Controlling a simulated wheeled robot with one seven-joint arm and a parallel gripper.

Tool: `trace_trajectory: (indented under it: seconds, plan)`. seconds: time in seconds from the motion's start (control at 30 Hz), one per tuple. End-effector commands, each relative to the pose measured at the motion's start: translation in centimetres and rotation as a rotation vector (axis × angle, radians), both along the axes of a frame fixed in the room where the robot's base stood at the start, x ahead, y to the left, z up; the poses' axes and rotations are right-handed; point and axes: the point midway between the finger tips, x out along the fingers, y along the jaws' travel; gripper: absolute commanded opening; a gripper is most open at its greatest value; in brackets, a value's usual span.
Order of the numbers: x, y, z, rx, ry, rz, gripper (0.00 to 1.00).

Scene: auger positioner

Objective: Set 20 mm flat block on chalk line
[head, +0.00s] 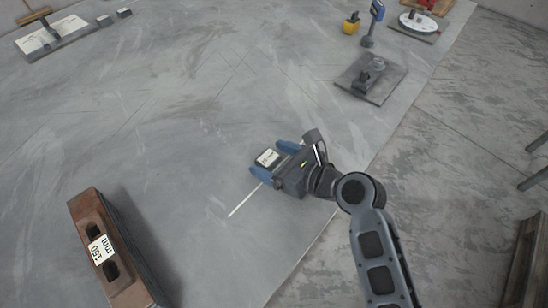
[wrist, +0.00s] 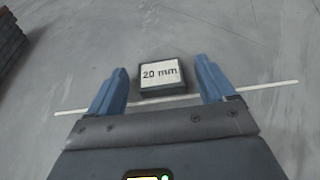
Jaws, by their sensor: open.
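The flat block (wrist: 160,77) is dark with a white label reading "20 mm" and lies flat on the grey floor. It also shows in the head view (head: 267,157). The chalk line (wrist: 272,87) is a thin white stroke that runs across the wrist view just on the near side of the block; whether the block's near edge touches it is hard to tell. The line also shows in the head view (head: 243,201), reaching to my gripper. My gripper (head: 272,161) is open, its blue fingers on either side of the block with gaps in the wrist view (wrist: 160,80).
A brown block labelled "150 mm" (head: 83,210) stands at the lower left. A dark plate with a fitting (head: 385,90), a yellow object (head: 351,27) and a blue-headed device (head: 368,38) stand at the upper right. The floor around my gripper is clear.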

Motion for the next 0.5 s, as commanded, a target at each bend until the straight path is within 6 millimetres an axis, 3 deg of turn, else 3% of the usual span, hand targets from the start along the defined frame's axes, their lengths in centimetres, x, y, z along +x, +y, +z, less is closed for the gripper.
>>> trace_trajectory:
  seconds: [0.17,0.5]
  plan:
    - [-0.5,-0.6,0.5,0.000,0.000,-0.002,0.83]
    - [-4.2,-5.4,3.0,0.001,0.001,-0.003,0.83]
